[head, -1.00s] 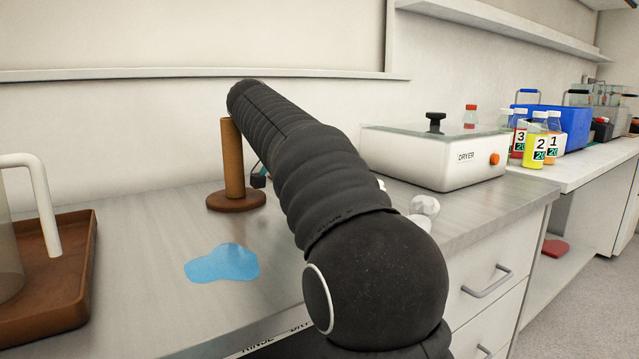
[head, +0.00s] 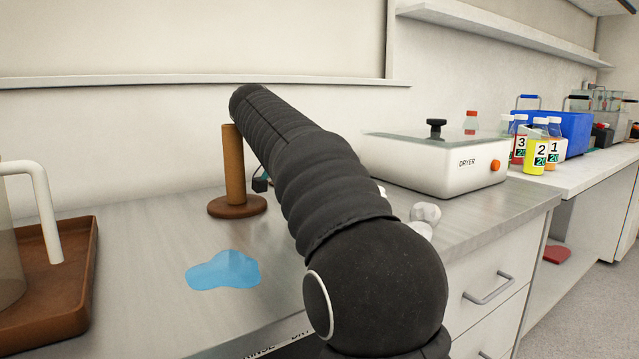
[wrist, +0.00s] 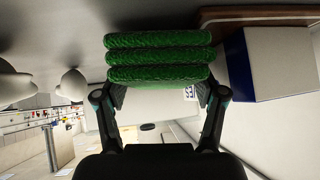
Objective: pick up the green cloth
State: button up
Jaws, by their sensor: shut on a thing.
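The green cloth (wrist: 158,58) is a folded, textured stack of several layers in the wrist view. My gripper (wrist: 160,92) has its two fingers on either side of the cloth and is shut on it. In the head view my black arm hides the cloth and most of the gripper. Only a small dark part of the gripper (head: 260,184) shows beside the wooden post.
A blue puddle (head: 224,270) lies on the steel counter. A brown post on a round base (head: 237,206) stands behind it. A brown tray (head: 88,268) is at left. The dryer (head: 436,172), crumpled white pieces (head: 426,212) and numbered bottles (head: 536,152) are at right.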

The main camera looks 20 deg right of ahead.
notch_tip(320, 180, up, 4)
jog(key=shift+f+p, duration=0.1)
jog(key=shift+p, duration=0.45)
jog(key=s+d+r, duration=0.2)
jog(key=s, duration=0.1)
jog(key=s+d+r, duration=0.2)
jog(key=d, duration=0.1)
jog(key=s+d+r, duration=0.2)
jog(key=s, duration=0.1)
jog(key=shift+s+d+r, duration=0.3)
jog(key=shift+s+d, duration=0.05)
jog(key=shift+d, duration=0.05)
jog(key=shift+o, duration=1.2)
jog(key=shift+c, duration=0.8)
jog(key=shift+a, duration=0.15)
